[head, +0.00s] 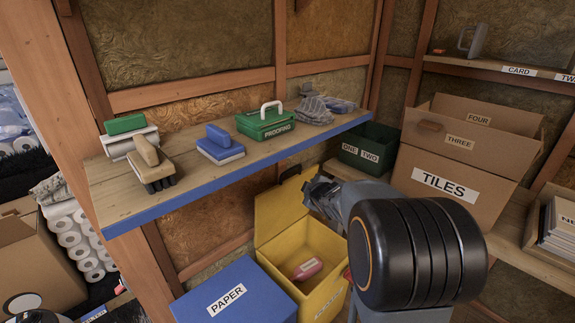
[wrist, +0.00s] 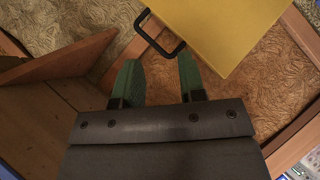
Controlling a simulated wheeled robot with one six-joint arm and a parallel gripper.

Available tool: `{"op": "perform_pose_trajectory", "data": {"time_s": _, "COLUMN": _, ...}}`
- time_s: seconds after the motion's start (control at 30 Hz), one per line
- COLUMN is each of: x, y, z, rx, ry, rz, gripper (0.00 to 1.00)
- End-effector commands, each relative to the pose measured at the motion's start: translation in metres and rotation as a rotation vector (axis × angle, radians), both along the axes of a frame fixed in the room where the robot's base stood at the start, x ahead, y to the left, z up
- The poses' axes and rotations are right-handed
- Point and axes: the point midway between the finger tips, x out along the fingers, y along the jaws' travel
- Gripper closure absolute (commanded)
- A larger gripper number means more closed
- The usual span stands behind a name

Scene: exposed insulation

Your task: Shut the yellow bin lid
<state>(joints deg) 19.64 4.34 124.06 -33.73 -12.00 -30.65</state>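The yellow bin (head: 330,242) stands on the floor below the shelf, with its lid (head: 272,212) raised and leaning back. A pink-handled object (head: 307,269) lies inside the bin. A black handle (head: 290,172) is on the lid's top edge; in the wrist view the handle (wrist: 160,38) sticks out from the yellow lid (wrist: 222,30). My gripper (head: 313,192) is beside the lid's upper right edge. In the wrist view my gripper (wrist: 158,62) is open, its two green fingers apart and empty. The handle is just beyond the fingertips, close to the right one.
A blue PAPER bin (head: 238,290) stands left of the yellow bin. Above is a blue-edged shelf (head: 190,185) holding brushes and a green PROOFING box (head: 265,123). A green box (head: 368,147) and a TILES carton (head: 450,183) stand at right. A wall frame shows around the lid.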

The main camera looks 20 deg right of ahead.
Motion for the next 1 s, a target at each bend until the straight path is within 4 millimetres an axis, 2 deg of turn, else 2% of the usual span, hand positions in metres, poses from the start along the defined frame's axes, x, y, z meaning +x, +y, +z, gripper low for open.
{"op": "perform_pose_trajectory", "data": {"time_s": 0.03, "x": 0.016, "y": -0.013, "z": 0.003, "rx": -0.075, "ry": -0.044, "rz": 0.082, "gripper": 0.63}}
{"op": "perform_pose_trajectory", "data": {"time_s": 0.17, "x": 0.044, "y": -0.029, "z": 0.001, "rx": -0.257, "ry": -0.182, "rz": 0.322, "gripper": 0.63}}
{"op": "perform_pose_trajectory", "data": {"time_s": 0.27, "x": 0.05, "y": -0.036, "z": -0.004, "rx": -0.352, "ry": -0.277, "rz": 0.471, "gripper": 0.63}}
{"op": "perform_pose_trajectory", "data": {"time_s": 0.4, "x": 0.049, "y": -0.041, "z": -0.012, "rx": -0.429, "ry": -0.384, "rz": 0.615, "gripper": 0.63}}
{"op": "perform_pose_trajectory", "data": {"time_s": 0.57, "x": 0.045, "y": -0.042, "z": -0.018, "rx": -0.467, "ry": -0.457, "rz": 0.7, "gripper": 0.63}}
{"op": "perform_pose_trajectory", "data": {"time_s": 0.67, "x": 0.05, "y": -0.039, "z": -0.02, "rx": -0.474, "ry": -0.475, "rz": 0.72, "gripper": 0.63}}
{"op": "perform_pose_trajectory", "data": {"time_s": 0.77, "x": 0.063, "y": -0.033, "z": -0.021, "rx": -0.475, "ry": -0.481, "rz": 0.727, "gripper": 0.63}}
{"op": "perform_pose_trajectory", "data": {"time_s": 1.0, "x": 0.106, "y": -0.015, "z": -0.023, "rx": -0.474, "ry": -0.48, "rz": 0.724, "gripper": 0.63}}
